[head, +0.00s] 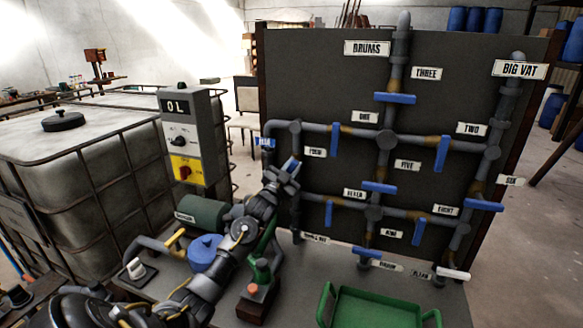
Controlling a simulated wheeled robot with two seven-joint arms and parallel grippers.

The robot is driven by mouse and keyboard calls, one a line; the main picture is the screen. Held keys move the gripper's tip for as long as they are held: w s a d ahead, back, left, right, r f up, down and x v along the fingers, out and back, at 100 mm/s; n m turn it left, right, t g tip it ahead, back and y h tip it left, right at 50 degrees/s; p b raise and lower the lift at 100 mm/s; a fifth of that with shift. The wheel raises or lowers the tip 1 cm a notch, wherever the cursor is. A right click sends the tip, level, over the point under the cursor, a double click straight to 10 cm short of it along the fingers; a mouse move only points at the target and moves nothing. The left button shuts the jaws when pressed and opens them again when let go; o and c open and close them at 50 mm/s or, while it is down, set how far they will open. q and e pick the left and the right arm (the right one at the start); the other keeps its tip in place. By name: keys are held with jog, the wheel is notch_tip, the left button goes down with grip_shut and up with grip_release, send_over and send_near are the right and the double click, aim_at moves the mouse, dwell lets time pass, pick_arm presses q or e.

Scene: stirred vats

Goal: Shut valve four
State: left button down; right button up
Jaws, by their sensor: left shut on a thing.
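Valve four has a blue lever (291,164) on the left upright pipe of the dark pipe board, beside the label "FOUR" (315,152). My left gripper (284,174) is at this lever and shut on it. The lever looks tilted, neither plainly along the pipe nor plainly across it. The gripper hides much of the lever and the pipe behind. My right gripper does not show.
Blue levers sit close by: valve one (335,139), valve seven (328,212) and valve five (379,187). Below my left arm are a green pump motor (202,213) and a blue-topped part (206,248). A green tray (375,308) stands in front. A caged tank (75,190) fills the left.

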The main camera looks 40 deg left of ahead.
pick_arm(q)
jog(key=shift+w+d+f+m+g+h, duration=0.2)
jog(key=shift+m+g+h, duration=0.45)
jog(key=shift+m, duration=1.7)
jog(key=shift+s+d+f+m+g+h, duration=0.1)
jog(key=shift+f+m+g+h, duration=0.4)
jog(key=shift+m, duration=1.8)
jog(key=shift+w+d+f+m+g+h, duration=0.1)
jog(key=shift+m+g+h, duration=0.7)
jog(key=shift+m, duration=1.55)
jog(key=c, duration=1.3)
grip_release()
jog(key=shift+s, duration=0.1)
